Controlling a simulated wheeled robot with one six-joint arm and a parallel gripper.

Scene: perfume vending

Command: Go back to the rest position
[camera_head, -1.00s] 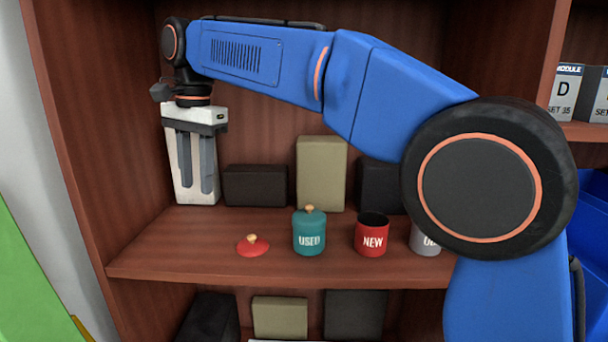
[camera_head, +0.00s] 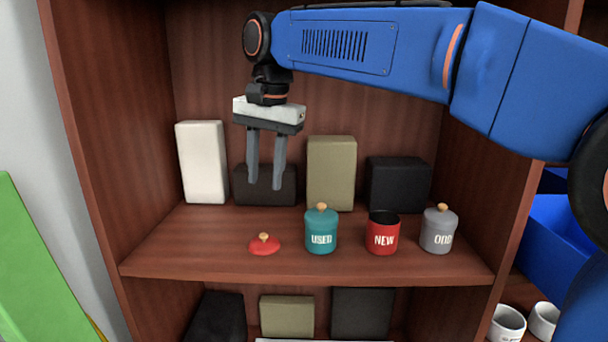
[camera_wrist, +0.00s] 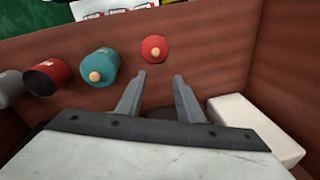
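My gripper (camera_head: 265,187) hangs pointing down above the shelf, in front of the black box at the back. Its two fingers are apart with nothing between them; they also show apart in the wrist view (camera_wrist: 160,76). The red lid (camera_head: 264,245) with a gold knob lies on the shelf, below and in front of my gripper. To its right stand the teal USED jar (camera_head: 321,232) with its lid on, the red NEW jar (camera_head: 382,235) without a lid, and the grey lidded jar (camera_head: 438,232), its label partly readable.
A white box (camera_head: 203,163), a black box (camera_head: 262,186), an olive box (camera_head: 331,172) and another black box (camera_head: 398,185) stand along the shelf's back. Wooden side walls bound the shelf (camera_head: 200,262). White cups (camera_head: 507,323) and a blue bin (camera_head: 560,240) are at the right.

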